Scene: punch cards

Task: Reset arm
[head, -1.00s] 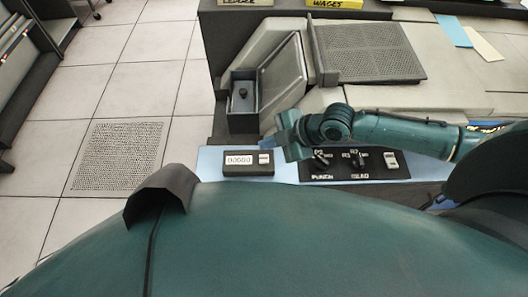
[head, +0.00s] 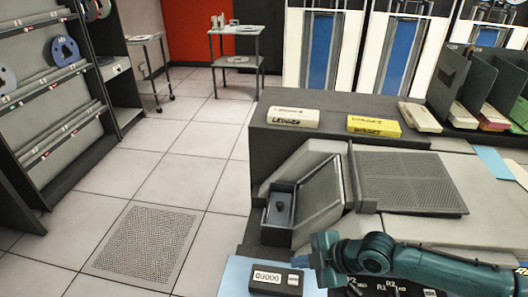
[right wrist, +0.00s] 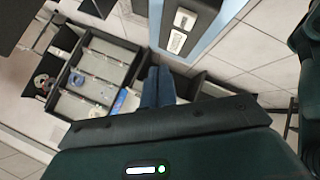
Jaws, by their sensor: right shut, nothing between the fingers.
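My right gripper (head: 325,243) is in the lower part of the head view, its teal arm coming in from the right. It is shut and empty, above the front panel of the grey card machine (head: 325,190). In the right wrist view its blue fingers (right wrist: 158,88) are together. A black counter box reading 00000 (head: 276,279) sits on the light blue strip left of the gripper. The arm hides part of the panel of black switches (head: 385,287). My left gripper is not in view.
A yellow card box (head: 374,126) and a white one (head: 293,117) stand on the machine's top. A perforated plate (head: 411,182) lies before them. A tape shelf (head: 45,90) stands at the left, a small table (head: 236,61) at the back. The tiled floor between is clear.

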